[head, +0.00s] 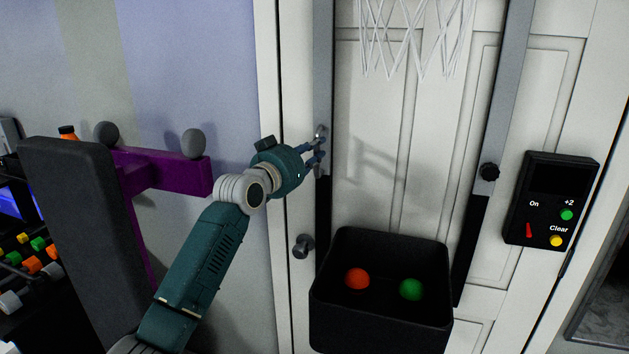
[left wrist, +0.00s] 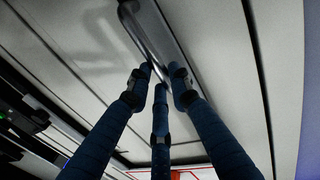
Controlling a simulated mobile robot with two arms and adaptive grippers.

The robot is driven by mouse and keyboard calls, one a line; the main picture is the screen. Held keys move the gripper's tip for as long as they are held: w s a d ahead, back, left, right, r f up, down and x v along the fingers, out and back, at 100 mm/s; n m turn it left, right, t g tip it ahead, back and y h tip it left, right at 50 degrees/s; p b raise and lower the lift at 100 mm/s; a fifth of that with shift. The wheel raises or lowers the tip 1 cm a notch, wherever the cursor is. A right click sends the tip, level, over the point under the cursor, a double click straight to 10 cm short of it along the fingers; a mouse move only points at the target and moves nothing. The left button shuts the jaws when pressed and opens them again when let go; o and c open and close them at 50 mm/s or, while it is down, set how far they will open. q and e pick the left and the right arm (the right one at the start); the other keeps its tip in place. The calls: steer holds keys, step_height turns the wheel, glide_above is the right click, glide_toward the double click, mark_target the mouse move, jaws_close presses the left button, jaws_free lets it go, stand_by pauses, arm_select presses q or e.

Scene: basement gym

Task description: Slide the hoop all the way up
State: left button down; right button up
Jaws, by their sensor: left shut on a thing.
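The hoop shows by its white net (head: 415,35), which hangs at the top of the head view in front of the white door. Its rim is out of frame. A grey left rail (head: 323,60) and a grey right rail (head: 512,70) run down beside the net, with black lower parts. My left gripper (head: 319,148) is shut at the left rail, just above its black part. In the left wrist view, the blue fingers (left wrist: 162,80) close at the edge of a grey bar (left wrist: 150,30). The exact contact is partly hidden. My right gripper is not in view.
A control box (head: 550,200) is at right. A purple and black bench (head: 165,172) stands left.

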arm_select(q)
step_height(320, 180, up, 14)
steer(key=p, duration=0.5)
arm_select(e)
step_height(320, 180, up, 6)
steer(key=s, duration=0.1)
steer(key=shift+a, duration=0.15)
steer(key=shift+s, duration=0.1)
arm_select(q)
steer(key=c, duration=1.6)
jaws_free()
steer(key=shift+o, duration=0.2)
steer(key=shift+f, duration=0.15)
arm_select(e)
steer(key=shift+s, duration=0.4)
